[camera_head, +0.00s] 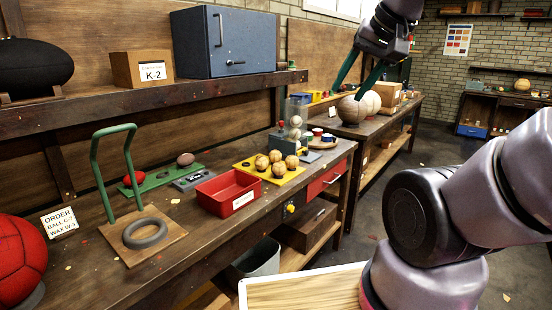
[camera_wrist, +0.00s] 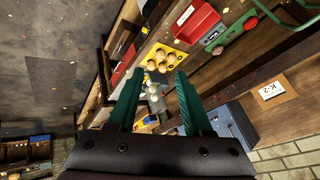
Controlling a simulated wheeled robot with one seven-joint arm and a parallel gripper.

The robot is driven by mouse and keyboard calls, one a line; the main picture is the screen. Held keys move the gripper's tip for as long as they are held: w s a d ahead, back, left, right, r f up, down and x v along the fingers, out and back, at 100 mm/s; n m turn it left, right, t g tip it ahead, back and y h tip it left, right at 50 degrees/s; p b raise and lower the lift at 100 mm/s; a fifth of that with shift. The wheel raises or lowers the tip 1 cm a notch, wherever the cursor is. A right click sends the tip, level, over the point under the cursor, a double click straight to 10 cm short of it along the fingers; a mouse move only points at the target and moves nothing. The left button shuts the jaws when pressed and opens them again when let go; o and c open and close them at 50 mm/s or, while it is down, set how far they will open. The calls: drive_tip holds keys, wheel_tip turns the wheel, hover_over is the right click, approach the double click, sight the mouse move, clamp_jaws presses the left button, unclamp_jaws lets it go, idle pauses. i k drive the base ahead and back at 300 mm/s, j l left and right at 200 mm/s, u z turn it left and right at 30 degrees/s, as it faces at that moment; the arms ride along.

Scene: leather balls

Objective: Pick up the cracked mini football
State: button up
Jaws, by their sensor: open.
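Several small tan balls with dark patches (camera_head: 276,157) sit on a yellow tray (camera_head: 243,168) on the near workbench. They also show in the wrist view (camera_wrist: 161,54), beyond my fingertips. A small brown oval ball (camera_head: 185,159) lies on a green board further left. I cannot tell which ball is cracked. My gripper (camera_head: 348,92) is open, its green fingers spread and pointing down, up and right of the yellow tray. In the wrist view my gripper (camera_wrist: 160,72) has nothing held between its fingers.
A clear cylinder holding pale balls (camera_head: 295,125) stands behind the yellow tray. A red bin (camera_head: 228,196) is left of the tray. A shelf with a blue cabinet (camera_head: 225,40) overhangs the bench's back. Larger balls (camera_head: 351,110) stand on the far bench.

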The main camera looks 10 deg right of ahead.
sight(275, 156)
drive_tip(key=i+l+z, duration=0.1)
drive_tip(key=i+z, duration=0.35)
drive_tip(key=i+j+z, duration=0.15)
drive_tip(key=i+z, duration=0.25)
drive_tip(key=i, duration=0.3)
